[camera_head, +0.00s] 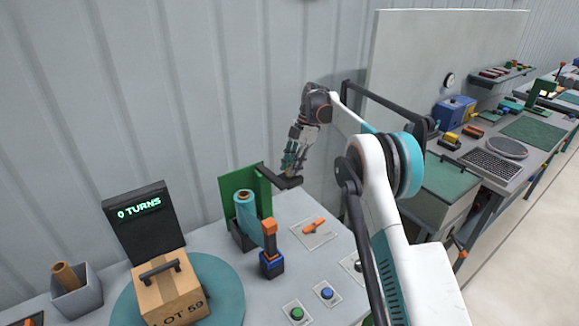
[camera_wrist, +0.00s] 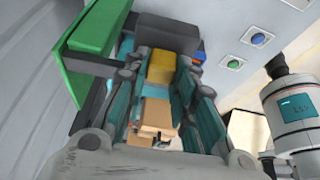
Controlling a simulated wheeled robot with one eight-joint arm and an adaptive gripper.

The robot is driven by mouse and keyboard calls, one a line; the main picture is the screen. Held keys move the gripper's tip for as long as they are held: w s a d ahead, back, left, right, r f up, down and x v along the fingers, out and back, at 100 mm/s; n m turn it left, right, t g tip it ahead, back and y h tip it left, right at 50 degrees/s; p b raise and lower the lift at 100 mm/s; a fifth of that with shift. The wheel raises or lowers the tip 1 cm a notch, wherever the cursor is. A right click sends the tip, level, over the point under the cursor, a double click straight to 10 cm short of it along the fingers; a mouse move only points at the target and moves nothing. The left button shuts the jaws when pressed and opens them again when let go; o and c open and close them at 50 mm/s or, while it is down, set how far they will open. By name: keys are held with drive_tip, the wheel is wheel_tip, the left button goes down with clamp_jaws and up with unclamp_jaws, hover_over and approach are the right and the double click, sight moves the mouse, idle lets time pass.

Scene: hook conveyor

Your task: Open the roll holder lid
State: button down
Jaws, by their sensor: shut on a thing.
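The roll holder stands on the table with a teal roll (camera_head: 246,215) in it. Its green lid panel (camera_head: 228,190) stands upright behind the roll, and it also shows in the wrist view (camera_wrist: 95,32) at upper left. A dark bar handle (camera_head: 284,180) sticks out to the right from the panel's top. My gripper (camera_head: 291,168) points down onto this handle and is shut on it, to the right of the panel. In the wrist view its fingers (camera_wrist: 160,85) partly hide the grip.
A display reading 0 TURNS (camera_head: 140,212), a LOT 59 carton (camera_head: 172,293) on a teal turntable and a grey bin (camera_head: 78,297) stand at left. An orange-topped post (camera_head: 270,240) is in front of the roll. Green (camera_head: 296,313) and blue (camera_head: 327,293) buttons lie at the front.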

drive_tip(key=shift+w+d, duration=0.1)
drive_tip(key=shift+w, duration=0.1)
idle(0.4)
drive_tip(key=c, duration=1.3)
unclamp_jaws()
drive_tip(key=v, duration=0.7)
drive_tip(key=shift+w+r, duration=0.1)
drive_tip(key=shift+r, duration=0.1)
